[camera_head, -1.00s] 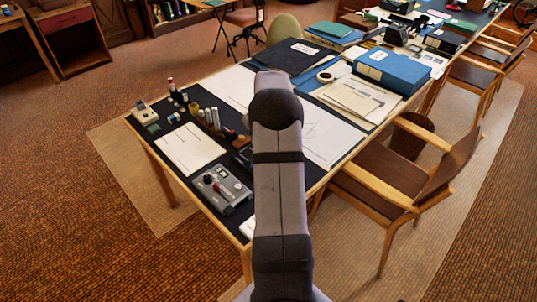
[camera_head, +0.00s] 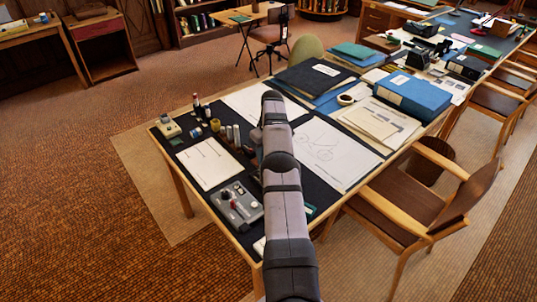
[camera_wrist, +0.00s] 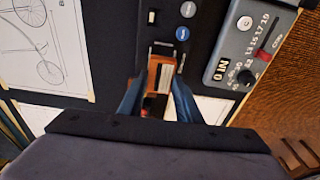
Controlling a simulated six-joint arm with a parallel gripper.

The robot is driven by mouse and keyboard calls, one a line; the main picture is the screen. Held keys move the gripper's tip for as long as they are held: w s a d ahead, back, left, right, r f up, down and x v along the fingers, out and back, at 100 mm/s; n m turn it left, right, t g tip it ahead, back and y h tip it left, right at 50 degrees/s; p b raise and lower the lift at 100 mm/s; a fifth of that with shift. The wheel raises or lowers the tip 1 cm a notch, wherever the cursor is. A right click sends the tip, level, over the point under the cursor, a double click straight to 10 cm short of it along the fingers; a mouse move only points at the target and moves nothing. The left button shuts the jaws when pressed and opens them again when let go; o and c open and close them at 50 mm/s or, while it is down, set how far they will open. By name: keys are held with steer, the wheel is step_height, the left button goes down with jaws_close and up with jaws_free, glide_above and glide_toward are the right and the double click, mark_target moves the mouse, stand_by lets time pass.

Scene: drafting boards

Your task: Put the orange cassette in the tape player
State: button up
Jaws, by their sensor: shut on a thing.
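The orange cassette (camera_wrist: 160,76) shows in the wrist view between the two blue fingers of my gripper (camera_wrist: 158,92), which is shut on it. Its near end is partly dark and hard to make out. A dark device with round white and blue buttons (camera_wrist: 182,33) lies just beyond the cassette; it may be the tape player, but I cannot tell for sure. I cannot tell whether the cassette touches it. In the head view my arm hides the gripper and the cassette.
A grey box with a dial and red slider (camera_wrist: 245,45) lies close to the right; it also shows in the head view (camera_head: 237,206). Drawing sheets (camera_head: 330,152) lie right of my arm. Small bottles (camera_head: 233,135) stand left. A chair (camera_head: 420,200) stands at the table's right side.

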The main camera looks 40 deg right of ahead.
steer(key=shift+f, duration=0.1)
steer(key=shift+f+b, duration=1.55)
steer(key=shift+f, duration=0.5)
steer(key=shift+f+b, duration=0.65)
steer(key=shift+b, duration=0.2)
stand_by(1.2)
steer(key=o, duration=1.5)
steer(key=shift+c, duration=0.2)
steer(key=shift+r, duration=0.1)
steer(key=shift+r+p, duration=2.95)
steer(key=shift+r, duration=0.5)
